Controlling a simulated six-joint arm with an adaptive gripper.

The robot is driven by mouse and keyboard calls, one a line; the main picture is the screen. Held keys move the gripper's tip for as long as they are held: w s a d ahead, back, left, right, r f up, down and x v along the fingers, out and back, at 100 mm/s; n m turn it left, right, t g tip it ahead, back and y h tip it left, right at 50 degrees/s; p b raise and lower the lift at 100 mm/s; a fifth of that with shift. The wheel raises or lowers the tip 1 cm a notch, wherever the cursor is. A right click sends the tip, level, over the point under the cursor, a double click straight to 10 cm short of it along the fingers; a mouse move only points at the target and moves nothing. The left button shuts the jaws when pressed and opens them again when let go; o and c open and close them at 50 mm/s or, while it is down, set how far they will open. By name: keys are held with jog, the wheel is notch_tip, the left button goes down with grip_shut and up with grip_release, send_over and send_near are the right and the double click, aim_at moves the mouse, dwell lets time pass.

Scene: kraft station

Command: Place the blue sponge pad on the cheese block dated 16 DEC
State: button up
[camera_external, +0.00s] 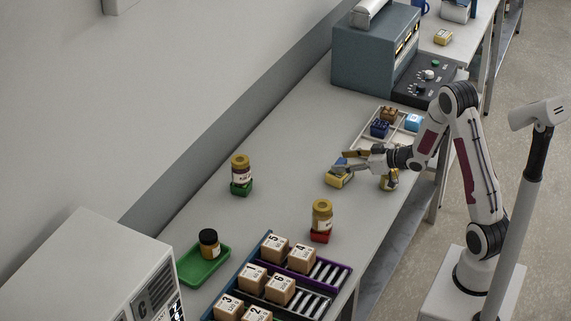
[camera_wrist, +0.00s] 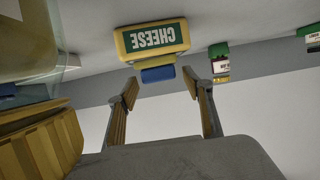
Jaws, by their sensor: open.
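A yellow cheese block (camera_external: 338,180) lies on the bench in front of my gripper (camera_external: 350,161). In the wrist view, which is upside down, its green CHEESE label (camera_wrist: 153,39) faces me. The blue sponge pad (camera_wrist: 158,74) rests against the block's upper side there, so it appears to lie on top. My gripper (camera_wrist: 162,86) is open, with a finger on each side of the pad and clear gaps to it. No date is readable on either block.
A white divided tray (camera_external: 367,132) with small blocks is behind the gripper. A green tray (camera_external: 204,266) and numbered boxes (camera_external: 301,258) are in front.

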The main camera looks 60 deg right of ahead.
jog(key=shift+r, duration=0.15)
jog(key=shift+s, duration=0.2)
jog(key=v, duration=1.1)
jog(key=shift+s+r, duration=0.2)
jog(key=shift+s, duration=0.05)
jog(key=shift+w+r, duration=0.1)
jog(key=s+a+r+m+g+h, duration=0.1)
jog(key=s+a+r+g+h, duration=0.4)
jog(key=a+r, duration=0.35)
jog(key=s+a+g+y, duration=0.1)
jog(key=s+a+y, duration=0.1)
jog(key=s+a, duration=0.5)
jog(key=s+a+r+n+g+y, duration=0.1)
jog(key=s+a+g+y, duration=0.1)
jog(key=s+a, duration=0.6)
jog(key=shift+s+a+r+y, duration=0.3)
jog(key=shift+s+y, duration=0.2)
jog(key=shift+s, duration=0.65)
